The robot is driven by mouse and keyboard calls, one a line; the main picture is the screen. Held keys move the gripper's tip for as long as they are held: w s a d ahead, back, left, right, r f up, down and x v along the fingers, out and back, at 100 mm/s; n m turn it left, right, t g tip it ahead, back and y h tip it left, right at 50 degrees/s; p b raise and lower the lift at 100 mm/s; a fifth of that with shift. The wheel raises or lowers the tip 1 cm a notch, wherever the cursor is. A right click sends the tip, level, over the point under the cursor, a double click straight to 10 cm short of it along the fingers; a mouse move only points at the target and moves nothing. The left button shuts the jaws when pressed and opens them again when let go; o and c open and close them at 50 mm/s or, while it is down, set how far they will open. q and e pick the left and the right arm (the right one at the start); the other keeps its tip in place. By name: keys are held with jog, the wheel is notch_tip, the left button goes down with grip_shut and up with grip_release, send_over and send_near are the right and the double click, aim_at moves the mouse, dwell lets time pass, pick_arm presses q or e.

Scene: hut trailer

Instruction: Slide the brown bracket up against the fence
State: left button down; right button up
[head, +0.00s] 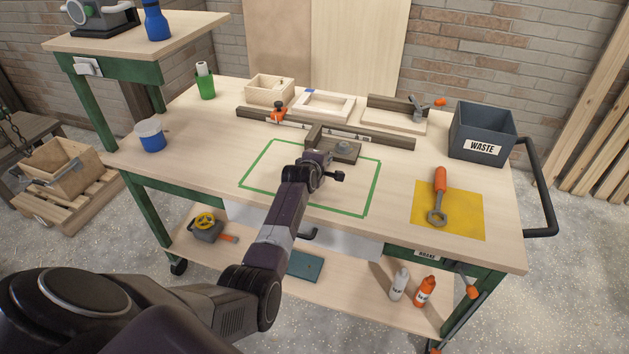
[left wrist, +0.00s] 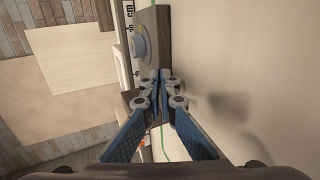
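The brown bracket (head: 351,156) lies on the workbench at the back of the green outline, a grey round knob on its plate and an upright block at its left. Its plate and knob also show at the top of the left wrist view (left wrist: 152,18). The fence (head: 392,140) is a long dark bar with a scale strip, just behind the bracket; I cannot tell whether they touch. My left gripper (head: 322,162) is low at the bracket's near left side, partly hiding it. In the left wrist view its blue fingers (left wrist: 160,82) meet, with nothing visible between them. My right gripper is out of view.
An orange clamp (head: 278,112) sits on the fence's left part. Behind it are a wooden box (head: 269,90) and a white frame (head: 323,106). A grey waste bin (head: 483,131) and an orange-handled tool (head: 438,198) on a yellow mat (head: 466,222) are at right.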

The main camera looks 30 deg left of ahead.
aim_at(332, 149)
pick_arm(q)
jog(key=shift+w+a+f+b, duration=0.1)
jog(key=shift+w+a+b, duration=0.1)
jog(key=shift+w+b, duration=0.8)
jog(key=shift+w+a+f+b, duration=0.1)
jog(key=shift+w+a+b, duration=0.1)
jog(key=shift+w+b, duration=0.7)
jog(key=shift+r, duration=0.15)
jog(key=p+v, duration=0.4)
jog(key=p, duration=0.3)
jog(key=shift+s+r, duration=0.2)
jog(key=shift+s+d+p, duration=0.1)
jog(key=shift+s+p, duration=0.35)
jog(key=shift+p, duration=0.2)
notch_tip(332, 149, up, 8)
jog(key=p, duration=0.7)
jog(key=shift+p, duration=0.35)
jog(key=shift+f, duration=0.1)
